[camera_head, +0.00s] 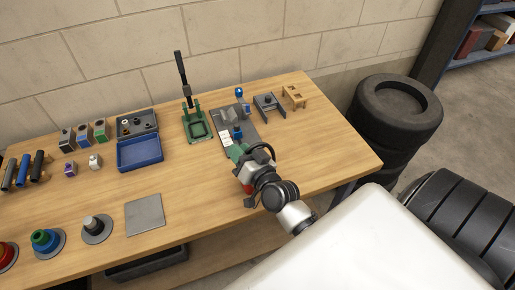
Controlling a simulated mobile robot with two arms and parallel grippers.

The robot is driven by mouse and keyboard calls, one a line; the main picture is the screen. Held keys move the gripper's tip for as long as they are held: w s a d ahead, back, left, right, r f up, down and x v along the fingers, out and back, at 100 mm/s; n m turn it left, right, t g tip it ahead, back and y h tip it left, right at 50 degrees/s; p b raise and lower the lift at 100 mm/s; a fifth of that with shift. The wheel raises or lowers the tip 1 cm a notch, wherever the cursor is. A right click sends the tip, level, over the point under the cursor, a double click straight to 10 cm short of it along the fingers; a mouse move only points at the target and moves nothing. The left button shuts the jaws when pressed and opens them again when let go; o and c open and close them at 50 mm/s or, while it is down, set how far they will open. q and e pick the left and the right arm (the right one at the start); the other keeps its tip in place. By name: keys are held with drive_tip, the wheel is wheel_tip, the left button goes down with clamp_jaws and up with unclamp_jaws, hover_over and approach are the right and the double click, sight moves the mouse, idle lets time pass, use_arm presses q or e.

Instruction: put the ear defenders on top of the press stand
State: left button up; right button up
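The press stand (198,130) is green, with a square frame base and a tall black lever, and stands at the back middle of the table. My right gripper (246,172) is over the table, to the right and in front of the press stand. A curved black band (262,150) and a green piece (237,151) show right at the gripper. They may be the ear defenders, but the gripper hides much of them. I cannot tell whether the fingers are closed on them. My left gripper is not in view.
A grey board (225,118) with blue-knobbed fixtures lies right of the press stand. A blue tray (139,154), a grey bin (137,124) and a grey plate (145,214) are to the left. A small wooden stand (294,96) is at the back right. Bare tabletop lies at the right.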

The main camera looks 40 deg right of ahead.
clamp_jaws()
